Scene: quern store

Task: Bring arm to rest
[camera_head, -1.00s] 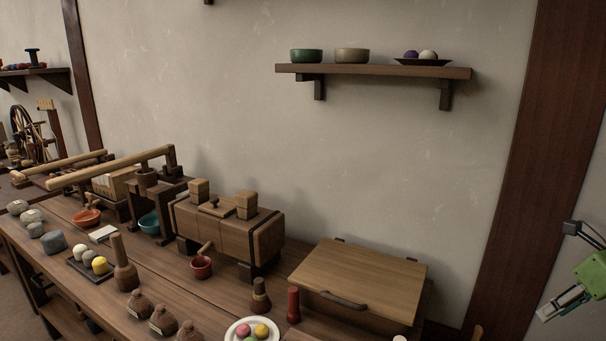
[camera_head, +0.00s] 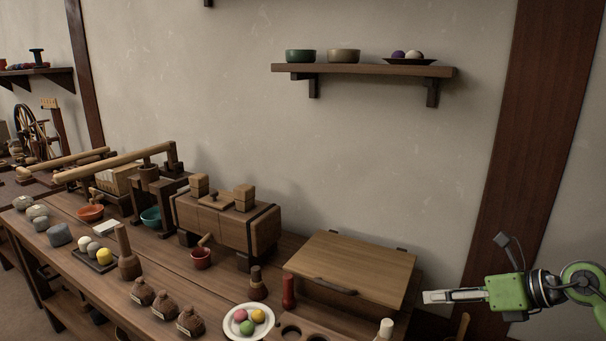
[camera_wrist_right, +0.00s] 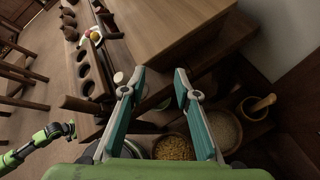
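My right gripper (camera_head: 428,297) is at the right of the head view, green with pale fingers pointing left, beside the wooden chest and touching nothing that I can see. In the right wrist view its two teal-sided fingers (camera_wrist_right: 159,72) stand apart with nothing held between them. My left gripper does not show in the head view. A green arm part (camera_wrist_right: 45,138) shows at the lower left of the wrist view; no fingers are clear on it.
The long bench carries a lidded chest (camera_head: 350,268), a plate of coloured balls (camera_head: 232,331), a red pestle-like piece (camera_head: 288,291) and several brown sacks (camera_head: 190,321). A wall shelf (camera_head: 365,70) holds bowls. Bowls of grain (camera_wrist_right: 174,148) sit below the gripper. Bare wall lies behind it.

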